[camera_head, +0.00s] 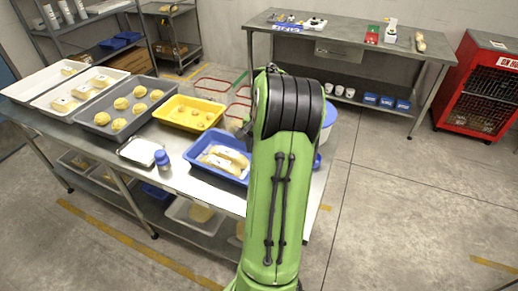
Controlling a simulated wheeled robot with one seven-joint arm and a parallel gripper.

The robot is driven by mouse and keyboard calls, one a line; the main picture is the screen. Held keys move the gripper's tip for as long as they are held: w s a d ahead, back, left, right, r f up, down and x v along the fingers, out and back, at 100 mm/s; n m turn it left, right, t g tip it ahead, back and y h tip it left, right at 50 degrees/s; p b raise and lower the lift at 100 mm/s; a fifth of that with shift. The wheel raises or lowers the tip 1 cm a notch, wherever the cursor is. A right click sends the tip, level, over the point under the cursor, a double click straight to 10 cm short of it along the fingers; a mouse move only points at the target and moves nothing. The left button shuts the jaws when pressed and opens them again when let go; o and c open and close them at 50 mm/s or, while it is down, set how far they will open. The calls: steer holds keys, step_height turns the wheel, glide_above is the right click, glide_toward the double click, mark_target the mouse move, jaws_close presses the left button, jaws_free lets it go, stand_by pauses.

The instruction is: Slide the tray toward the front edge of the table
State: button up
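Several trays stand on the steel table (205,189); the frame does not show which one is meant. A blue tray (195,158) with pale wrapped packs lies nearest my arm. Behind it is a yellow tray (190,127) with small round items. A grey tray (97,132) holds several yellow rounds. A small silvery tray or scale (139,151) lies near the front edge. My green arm rises over the table's right end and hides part of it. My gripper is hidden behind the arm.
A blue-lidded jar (162,160) stands between the small tray and the blue tray. Bins fill the table's lower shelf. The floor at right is clear.

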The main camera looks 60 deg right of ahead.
steer(key=shift+w, duration=0.2)
steer(key=f+b, duration=0.1)
steer(key=f, duration=0.4)
steer(key=w+f, duration=0.1)
steer(key=f, duration=0.4)
steer(key=f+b, duration=0.1)
steer(key=f, duration=0.4)
steer(key=shift+w+a+f+b, duration=0.1)
steer(key=shift+w+f+b, duration=0.25)
steer(key=shift+w+f, duration=0.05)
jaws_close()
